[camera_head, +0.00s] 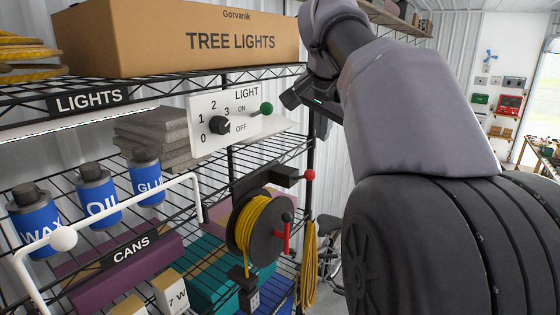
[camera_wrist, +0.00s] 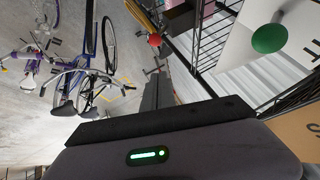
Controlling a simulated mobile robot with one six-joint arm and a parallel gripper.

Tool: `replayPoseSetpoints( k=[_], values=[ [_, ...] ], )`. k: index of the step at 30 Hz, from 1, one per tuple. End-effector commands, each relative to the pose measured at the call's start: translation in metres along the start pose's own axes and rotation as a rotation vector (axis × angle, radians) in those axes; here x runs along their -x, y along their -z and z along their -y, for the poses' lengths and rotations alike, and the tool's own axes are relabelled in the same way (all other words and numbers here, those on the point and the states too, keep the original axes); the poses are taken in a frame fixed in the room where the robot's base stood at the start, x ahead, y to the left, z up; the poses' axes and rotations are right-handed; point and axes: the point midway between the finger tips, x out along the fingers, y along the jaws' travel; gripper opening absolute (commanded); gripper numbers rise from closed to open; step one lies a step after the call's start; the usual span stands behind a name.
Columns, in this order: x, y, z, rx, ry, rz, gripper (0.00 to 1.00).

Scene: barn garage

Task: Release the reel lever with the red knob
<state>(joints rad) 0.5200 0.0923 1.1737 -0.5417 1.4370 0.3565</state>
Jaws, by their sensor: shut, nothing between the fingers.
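The red knob (camera_head: 309,174) is a small ball at the end of a dark lever bracket (camera_head: 265,176) above the reel (camera_head: 262,232), which holds yellow cord. In the wrist view the red knob (camera_wrist: 154,40) lies just beyond the fingertips, slightly left of them. My gripper (camera_wrist: 160,74) is shut and empty, with its dark fingers together. In the head view my dark wrist is above the knob and apart from it; the fingers are hard to make out there.
A LIGHT panel (camera_head: 246,121) with a green knob (camera_head: 267,108) and dial is close left of my wrist; the green knob (camera_wrist: 270,38) shows right in the wrist view. Wire shelves hold cans and boxes. A white rail (camera_head: 120,212) runs in front. Bicycles (camera_wrist: 80,75) stand beyond.

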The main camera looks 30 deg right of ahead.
Motion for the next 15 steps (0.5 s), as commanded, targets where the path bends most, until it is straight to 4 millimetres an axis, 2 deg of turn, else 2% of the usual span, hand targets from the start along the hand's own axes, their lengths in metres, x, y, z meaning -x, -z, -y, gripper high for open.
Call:
replayPoseSetpoints(
  k=[1, 9, 15],
  values=[
    [-0.012, -0.001, -0.001, 0.001, -0.004, 0.003, 0.00],
    [-0.070, 0.000, -0.001, 0.001, -0.003, 0.002, 0.00],
    [-0.092, -0.022, 0.000, 0.002, -0.001, 0.002, 0.00]
  ],
)
